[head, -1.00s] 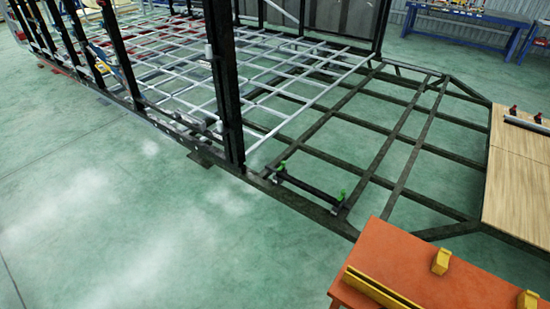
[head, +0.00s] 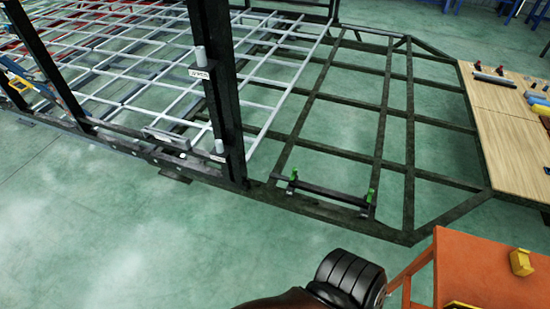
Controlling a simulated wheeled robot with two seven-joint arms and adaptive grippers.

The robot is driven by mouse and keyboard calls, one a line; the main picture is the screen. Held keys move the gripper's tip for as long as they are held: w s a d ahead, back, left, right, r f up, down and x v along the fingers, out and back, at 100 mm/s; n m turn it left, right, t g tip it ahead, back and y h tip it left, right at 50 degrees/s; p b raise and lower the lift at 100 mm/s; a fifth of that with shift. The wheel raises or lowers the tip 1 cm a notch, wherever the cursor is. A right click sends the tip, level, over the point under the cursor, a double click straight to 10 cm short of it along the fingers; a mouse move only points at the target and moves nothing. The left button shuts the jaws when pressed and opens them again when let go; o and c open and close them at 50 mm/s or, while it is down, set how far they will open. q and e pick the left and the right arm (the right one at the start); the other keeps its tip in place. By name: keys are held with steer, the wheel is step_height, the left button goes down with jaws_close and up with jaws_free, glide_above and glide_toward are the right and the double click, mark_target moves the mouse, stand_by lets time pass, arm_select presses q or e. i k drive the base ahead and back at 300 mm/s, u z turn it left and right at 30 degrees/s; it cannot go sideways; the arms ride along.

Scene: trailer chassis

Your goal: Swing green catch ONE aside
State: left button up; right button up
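Two small green catches show in the head view, one at each end of a dark bar on the black trailer chassis (head: 325,210). The left green catch (head: 293,174) stands near the foot of the black upright post. The right green catch (head: 371,195) stands at the bar's other end. I cannot tell which of them is catch one. The dark bar (head: 332,190) lies between them along the chassis edge. A black ribbed part of my own arm (head: 350,278) shows at the bottom, apart from the catches. Neither gripper's fingers are in view.
A black upright post (head: 215,90) rises left of the catches, with a pale grid frame (head: 140,60) behind it. An orange table (head: 490,268) with a yellow block (head: 521,262) stands at the lower right. A wooden board (head: 505,125) lies at the right. The green floor at lower left is clear.

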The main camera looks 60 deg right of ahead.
mark_target(294, 170)
steer(key=i, duration=0.25)
steer(key=z, duration=2.45)
steer(key=i, duration=1.4)
steer(key=u, duration=1)
